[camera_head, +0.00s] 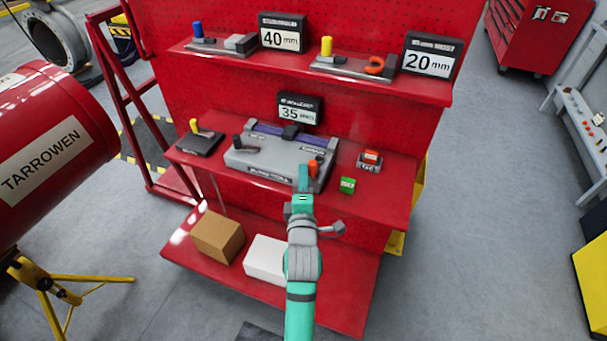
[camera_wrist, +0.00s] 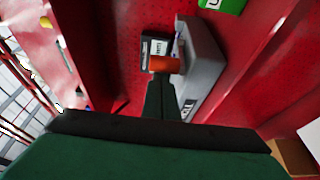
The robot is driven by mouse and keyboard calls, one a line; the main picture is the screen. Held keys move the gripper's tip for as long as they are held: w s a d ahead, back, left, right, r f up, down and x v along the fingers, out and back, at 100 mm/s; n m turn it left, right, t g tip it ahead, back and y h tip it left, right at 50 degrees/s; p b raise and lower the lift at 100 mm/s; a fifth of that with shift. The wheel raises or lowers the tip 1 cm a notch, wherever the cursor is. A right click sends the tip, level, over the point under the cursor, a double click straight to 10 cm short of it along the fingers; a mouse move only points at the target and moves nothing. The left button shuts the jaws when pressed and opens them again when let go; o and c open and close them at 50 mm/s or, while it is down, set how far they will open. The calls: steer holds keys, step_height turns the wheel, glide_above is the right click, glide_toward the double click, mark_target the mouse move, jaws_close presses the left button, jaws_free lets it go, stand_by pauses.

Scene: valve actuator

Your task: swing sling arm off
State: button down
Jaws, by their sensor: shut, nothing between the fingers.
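A grey fixture (camera_head: 262,160) with a blue-purple strip along its back sits on the middle shelf. A dark-knobbed lever (camera_head: 240,142) is on its left part, and an orange knob (camera_head: 313,168) stands at its right end. The labels are too small to read, so I cannot tell which part is the sling arm. My gripper (camera_head: 303,172) is shut and empty, with its tips right beside the orange knob. In the wrist view the orange knob (camera_wrist: 163,65) is just beyond my fingertips (camera_wrist: 160,88); I cannot tell whether they touch. The fingers hide part of the fixture.
A small dark block with a yellow knob (camera_head: 200,140) is left of the fixture. A green box (camera_head: 348,185) and a small red-topped block (camera_head: 370,160) are to its right. The upper shelf (camera_head: 300,69) overhangs behind. A brown box (camera_head: 217,236) and white box (camera_head: 265,258) sit below.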

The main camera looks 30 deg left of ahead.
steer(key=shift+w+d, duration=0.4)
steer(key=shift+d, duration=0.2)
steer(key=shift+s+a, duration=0.2)
steer(key=shift+a, duration=0.45)
steer(key=a, duration=0.1)
steer(key=s+a, duration=0.1)
steer(key=a, duration=0.1)
steer(key=shift+s, duration=0.25)
steer(key=w+d+v, duration=0.1)
steer(key=v, duration=0.9)
steer(key=shift+d, duration=0.3)
steer(key=shift+s+d, duration=0.1)
